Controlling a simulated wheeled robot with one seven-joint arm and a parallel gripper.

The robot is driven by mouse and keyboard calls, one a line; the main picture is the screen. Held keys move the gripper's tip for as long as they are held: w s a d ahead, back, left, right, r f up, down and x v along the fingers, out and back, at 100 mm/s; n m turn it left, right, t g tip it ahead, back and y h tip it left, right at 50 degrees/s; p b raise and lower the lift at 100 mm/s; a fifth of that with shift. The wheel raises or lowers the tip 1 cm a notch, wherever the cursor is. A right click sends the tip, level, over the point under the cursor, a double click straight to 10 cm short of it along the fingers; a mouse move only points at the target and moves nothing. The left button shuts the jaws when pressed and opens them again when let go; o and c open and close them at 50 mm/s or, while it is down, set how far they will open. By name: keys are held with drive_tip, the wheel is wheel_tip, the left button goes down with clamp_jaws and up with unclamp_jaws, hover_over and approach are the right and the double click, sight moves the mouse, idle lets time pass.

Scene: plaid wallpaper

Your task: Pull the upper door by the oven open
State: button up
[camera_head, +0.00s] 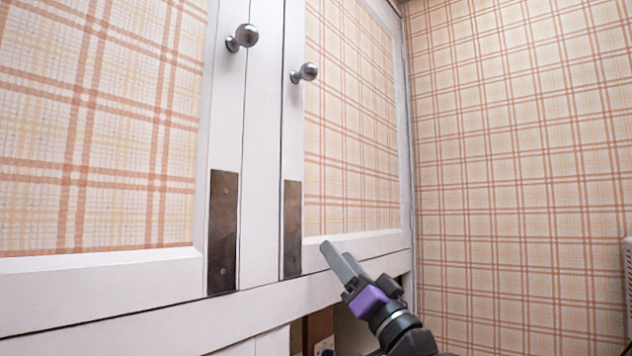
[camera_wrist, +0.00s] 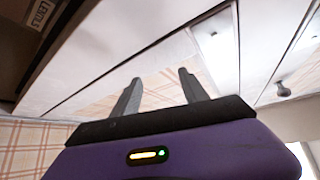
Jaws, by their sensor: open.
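Two white-framed cabinet doors with plaid panels show in the head view, a left door (camera_head: 95,262) and a right door (camera_head: 300,150). Each has a round metal knob near its inner edge: the left knob (camera_head: 242,37) and the right knob (camera_head: 304,73). My gripper (camera_head: 338,254) is in front of the right door's lower edge, below and right of its knob, touching nothing that I can make out. In the wrist view, my gripper (camera_wrist: 158,88) has its two fingers spread apart with nothing between them. A knob (camera_wrist: 283,89) shows at right there. The oven is not clearly visible.
Dark metal plates (camera_head: 222,232) sit low on the door frames. A plaid wall (camera_head: 520,170) stands at right, with a pale object (camera_head: 628,280) at its edge. A dark opening (camera_head: 320,330) lies below the doors. A dark labelled box (camera_wrist: 38,15) is at upper left in the wrist view.

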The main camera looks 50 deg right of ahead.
wheel_tip(320, 180, up, 18)
drive_tip(key=s+a+n+y+p, duration=0.1)
drive_tip(key=s+n+y+p, duration=0.1)
drive_tip(key=s+n+y, duration=0.3)
drive_tip(key=n+g+y+p, duration=0.2)
drive_tip(key=n+y, duration=0.1)
drive_tip(key=y, duration=0.2)
approach(316, 73)
drive_tip(key=w, duration=0.3)
drive_tip(key=p+x, duration=0.1)
drive_tip(key=x, duration=0.2)
drive_tip(key=r+p+x, duration=0.1)
drive_tip(key=x, duration=0.1)
drive_tip(key=shift+w+a+r, duration=0.15)
drive_tip(key=shift+a, duration=0.05)
drive_tip(key=shift+w+a+r+p, duration=0.15)
drive_tip(key=shift+w+p, duration=0.25)
drive_tip(key=shift+w, duration=0.3)
drive_tip(key=shift+c, duration=0.4)
clamp_jaws()
